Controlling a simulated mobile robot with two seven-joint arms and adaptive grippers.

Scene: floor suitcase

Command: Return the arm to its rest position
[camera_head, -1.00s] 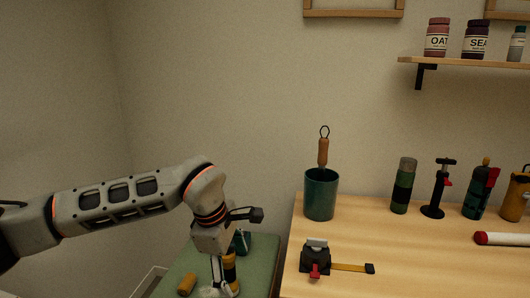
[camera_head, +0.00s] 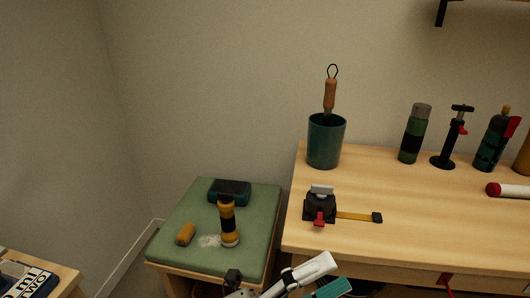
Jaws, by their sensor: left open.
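My left gripper (camera_head: 308,272) shows at the bottom edge, low in front of the workbench, with its pale fingers pointing to the right. It is open and I see nothing held in it. Most of the gripper's body and the left arm are cut off below the picture. A teal piece (camera_head: 332,289) shows beside the fingers, and I cannot tell what it belongs to. My right gripper is not in view.
A green-cushioned stool (camera_head: 183,232) carries a yellow-black upright cylinder (camera_head: 228,222), a small tan cylinder (camera_head: 185,234) and a dark teal box (camera_head: 230,192). The wooden bench (camera_head: 415,235) holds a tape measure (camera_head: 319,207), a teal cup (camera_head: 326,143) and several tools.

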